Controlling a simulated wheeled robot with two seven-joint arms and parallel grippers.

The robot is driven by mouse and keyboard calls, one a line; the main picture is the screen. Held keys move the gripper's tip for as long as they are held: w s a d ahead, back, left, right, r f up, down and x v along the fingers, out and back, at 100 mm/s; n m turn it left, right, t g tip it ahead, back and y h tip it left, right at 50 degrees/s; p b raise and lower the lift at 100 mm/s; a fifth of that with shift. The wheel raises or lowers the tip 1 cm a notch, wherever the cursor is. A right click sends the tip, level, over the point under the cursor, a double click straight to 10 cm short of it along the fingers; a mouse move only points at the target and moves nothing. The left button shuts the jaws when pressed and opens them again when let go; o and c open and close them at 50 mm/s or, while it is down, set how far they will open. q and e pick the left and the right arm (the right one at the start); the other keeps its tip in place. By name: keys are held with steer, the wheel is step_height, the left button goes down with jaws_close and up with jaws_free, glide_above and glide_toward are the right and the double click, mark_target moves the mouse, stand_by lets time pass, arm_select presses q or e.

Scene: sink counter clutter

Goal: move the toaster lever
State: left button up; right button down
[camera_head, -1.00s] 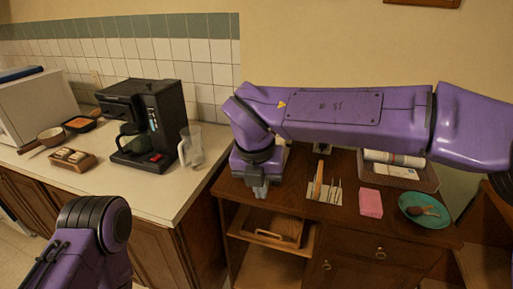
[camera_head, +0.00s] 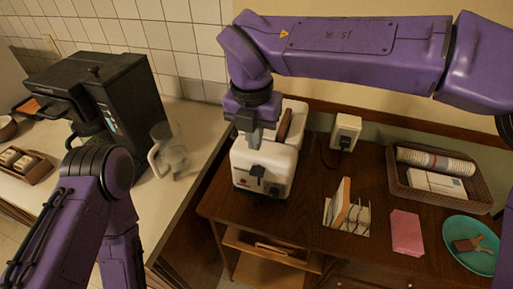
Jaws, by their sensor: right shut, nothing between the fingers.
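The white toaster (camera_head: 283,160) stands at the left end of the brown wooden cabinet top, with a brown slice standing up in its slot. Its dark lever (camera_head: 257,171) sticks out of the front face, with a dark knob low on the front. My right gripper (camera_head: 254,146) points down at the toaster's front upper edge, just above the lever. Its fingers are shut and empty, and they hide part of the toaster. I cannot tell whether they touch the lever. My left arm shows at lower left, but its gripper is out of view.
A black coffee maker (camera_head: 135,98) and a clear pitcher (camera_head: 170,150) stand on the pale counter (camera_head: 188,190) to the left. Right of the toaster are a wall outlet (camera_head: 345,130), an upright rack (camera_head: 346,212), a pink block (camera_head: 406,232), a wicker basket (camera_head: 474,200) and a teal plate (camera_head: 462,252).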

mark_target(256, 173)
steer(key=f+b, duration=0.1)
steer(key=s+f+b, duration=0.1)
steer(key=shift+f, duration=0.4)
step_height(256, 173, down, 2)
steer(key=shift+s+d+f+b, duration=0.1)
steer(key=shift+s+b, duration=0.05)
steer(key=shift+b, duration=1)
steer(key=shift+s+f+b, duration=0.2)
steer(key=shift+f+b, duration=0.3)
steer(key=shift+f, duration=0.1)
steer(key=shift+w+f, duration=0.15)
steer(key=shift+w, duration=0.2)
steer(key=shift+s, duration=0.2)
step_height(256, 173, down, 6)
steer(key=b, duration=0.5)
steer(key=shift+w+r+p, duration=0.1)
steer(key=shift+r+p, duration=0.25)
arm_select(q)
step_height(256, 173, down, 10)
steer(key=s, duration=0.1)
steer(key=shift+s+b, duration=0.25)
steer(key=shift+b, duration=0.05)
arm_select(e)
steer(key=s, duration=0.2)
steer(key=s+a+r, duration=0.1)
